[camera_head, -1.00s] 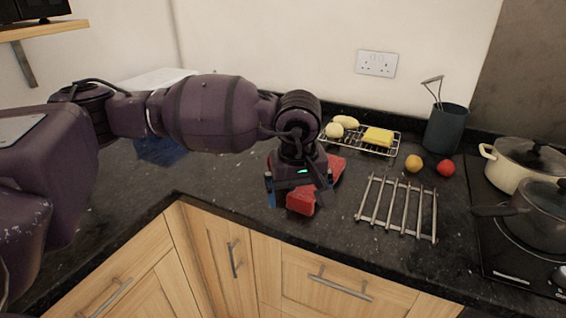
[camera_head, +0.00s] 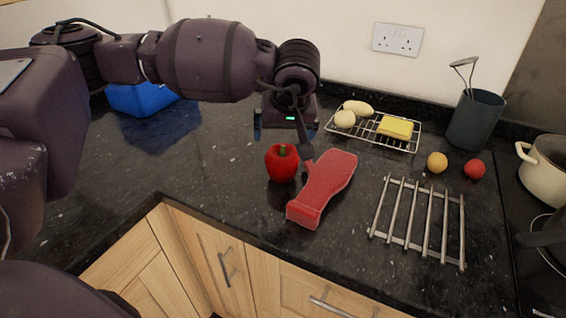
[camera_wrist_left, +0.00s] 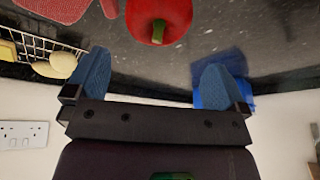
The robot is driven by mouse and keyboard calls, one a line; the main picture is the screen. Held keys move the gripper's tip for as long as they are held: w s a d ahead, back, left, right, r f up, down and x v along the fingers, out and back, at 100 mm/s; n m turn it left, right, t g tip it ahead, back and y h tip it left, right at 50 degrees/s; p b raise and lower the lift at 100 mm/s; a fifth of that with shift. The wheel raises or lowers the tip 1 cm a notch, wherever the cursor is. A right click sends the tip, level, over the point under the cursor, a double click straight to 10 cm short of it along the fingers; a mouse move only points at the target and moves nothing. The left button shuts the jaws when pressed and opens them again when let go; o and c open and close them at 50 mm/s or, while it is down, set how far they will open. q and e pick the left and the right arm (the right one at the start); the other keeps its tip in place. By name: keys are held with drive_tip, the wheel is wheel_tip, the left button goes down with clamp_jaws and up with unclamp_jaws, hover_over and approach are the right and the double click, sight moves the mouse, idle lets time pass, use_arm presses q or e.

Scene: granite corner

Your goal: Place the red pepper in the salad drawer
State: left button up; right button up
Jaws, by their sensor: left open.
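The red pepper (camera_head: 282,163) stands upright on the dark countertop, stem up, left of a red cutting-board-like slab. My left gripper (camera_head: 284,130) is open and empty, above and just behind the pepper. In the left wrist view the pepper (camera_wrist_left: 158,20) is beyond the spread blue fingertips (camera_wrist_left: 155,75), apart from them. No salad drawer is plainly recognisable; a blue box (camera_head: 140,98) stands at the back left, partly hidden by my arm, and I cannot tell whether it is the drawer. It also shows behind a finger in the left wrist view (camera_wrist_left: 212,98). My right gripper is not in view.
The red slab (camera_head: 325,187) lies right of the pepper. A wire rack (camera_head: 368,142) with potatoes and a yellow block is behind it. A metal trivet (camera_head: 415,222), yellow and red round items, a utensil pot (camera_head: 475,120) and pans are right.

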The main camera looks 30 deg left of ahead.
sight(283, 147)
use_arm(q)
drive_tip(key=x, duration=0.2)
drive_tip(key=shift+w+f, duration=0.15)
drive_tip(key=shift+f, duration=0.25)
drive_tip(key=x, duration=0.3)
drive_tip(key=b+x, duration=0.1)
drive_tip(key=x, duration=0.1)
drive_tip(key=shift+d+f, duration=0.15)
drive_tip(key=shift+d, duration=0.15)
drive_tip(key=c, duration=0.8)
